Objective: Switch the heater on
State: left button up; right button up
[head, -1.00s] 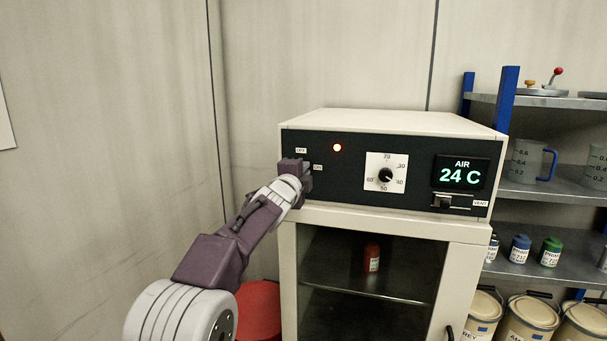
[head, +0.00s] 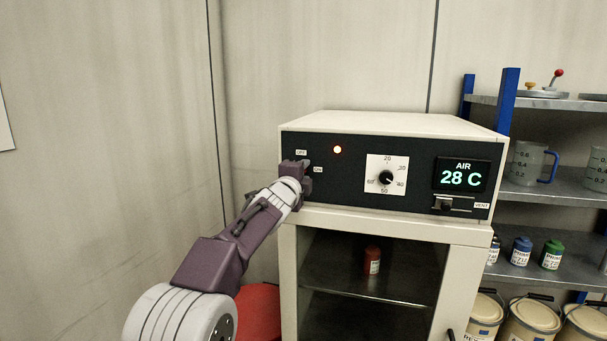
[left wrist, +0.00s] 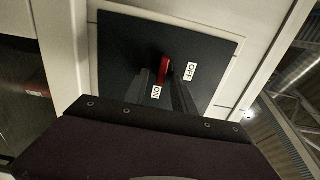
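The heater's control panel (head: 330,190) is dark, on the front of a cream cabinet. Its red switch lever (left wrist: 163,70) shows in the left wrist view between the OFF label (left wrist: 191,72) and the ON label (left wrist: 156,92). My left gripper (head: 300,175) is at the switch and hides it in the head view. In the left wrist view its fingers (left wrist: 160,85) stand apart, one on each side of the lever; contact is unclear. The lamp (head: 337,150) glows. The display (head: 461,176) reads AIR 28 C. My right gripper is out of view.
A dial (head: 386,178) and a vent slider (head: 446,205) are right of the switch. A red bottle (head: 373,260) stands inside the cabinet. A shelf rack (head: 560,185) with jugs and bottles is at right. A red drum (head: 262,310) is below my arm.

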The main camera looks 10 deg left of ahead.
pick_arm(q)
jog(key=s+b, duration=0.2)
jog(key=s, duration=0.7)
jog(key=shift+a+b, duration=0.15)
jog(key=shift+b, duration=0.2)
jog(key=s+f+n+g+y, duration=0.1)
jog(key=s+f+n+g, duration=0.25)
jog(key=f, duration=1.05)
jog(key=s+f+n+g, duration=0.3)
jog(key=s+f+g, duration=0.1)
jog(key=f, duration=0.9)
jog(key=s+f+n+g, duration=0.4)
jog(key=s+f+n, duration=0.2)
jog(key=s+f, duration=0.3)
jog(key=s+f+n+g, duration=0.5)
jog(key=s+f, duration=0.4)
jog(key=s, duration=0.6)
jog(key=shift+d+n+h, duration=0.3)
jog(key=shift+d+n, duration=0.1)
jog(key=shift+n, duration=0.35)
